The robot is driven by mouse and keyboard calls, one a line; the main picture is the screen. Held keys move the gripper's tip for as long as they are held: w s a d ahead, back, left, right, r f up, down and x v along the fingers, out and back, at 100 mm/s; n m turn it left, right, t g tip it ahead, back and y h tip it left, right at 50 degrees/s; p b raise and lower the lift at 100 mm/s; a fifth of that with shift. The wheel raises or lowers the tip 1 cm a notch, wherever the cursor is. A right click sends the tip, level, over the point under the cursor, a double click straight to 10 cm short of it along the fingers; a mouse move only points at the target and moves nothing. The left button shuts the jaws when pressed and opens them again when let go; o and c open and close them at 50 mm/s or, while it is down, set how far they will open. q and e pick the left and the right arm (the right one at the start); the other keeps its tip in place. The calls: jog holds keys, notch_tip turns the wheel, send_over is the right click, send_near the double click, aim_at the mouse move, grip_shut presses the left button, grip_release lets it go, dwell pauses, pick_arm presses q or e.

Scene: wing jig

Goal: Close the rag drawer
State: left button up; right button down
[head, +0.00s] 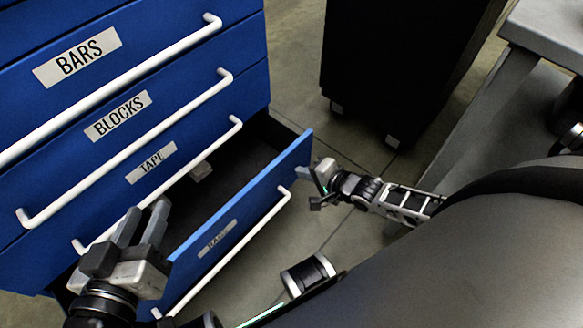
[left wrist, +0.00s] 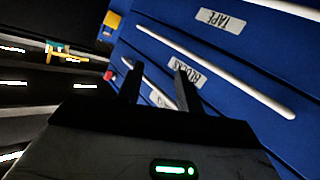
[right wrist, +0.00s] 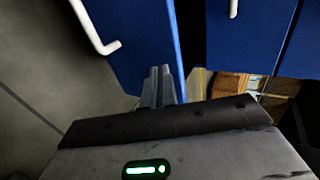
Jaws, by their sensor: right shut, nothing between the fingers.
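The rag drawer (head: 240,220) is the lowest drawer of the blue cabinet and stands pulled out, its label partly shaded and its white handle (head: 235,252) facing me. Its front panel also shows in the right wrist view (right wrist: 135,50). My right gripper (head: 314,180) is shut and empty, close to the panel's right end; I cannot tell if it touches. Its fingers (right wrist: 161,86) point along the panel's edge. My left gripper (head: 146,208) is open and empty, in front of the cabinet near the drawer's left end, and hides part of it.
The BARS (head: 76,57), BLOCKS (head: 118,115) and TAPE (head: 152,163) drawers above look shut. A small pale object (head: 201,171) shows in the open drawer. A black wheeled cabinet (head: 395,65) stands behind, and a grey table (head: 550,30) at right. Floor between them is clear.

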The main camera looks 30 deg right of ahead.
aim_at(282, 161)
pick_arm(q)
jog(key=shift+w+d+r+n+t+h+b, duration=0.1)
jog(key=shift+d+r+n+t+h+b, duration=0.25)
jog(key=shift+b, duration=0.25)
pick_arm(e)
jog(key=shift+w+a+f, duration=0.1)
jog(key=shift+w+a, duration=0.15)
jog(key=shift+w, duration=0.5)
jog(key=shift+w+a+f, duration=0.1)
jog(key=shift+w+a, duration=0.2)
jog(key=shift+w, duration=0.4)
jog(key=shift+w+a, duration=0.25)
jog(key=shift+w, duration=0.5)
pick_arm(q)
jog(key=shift+a, duration=0.1)
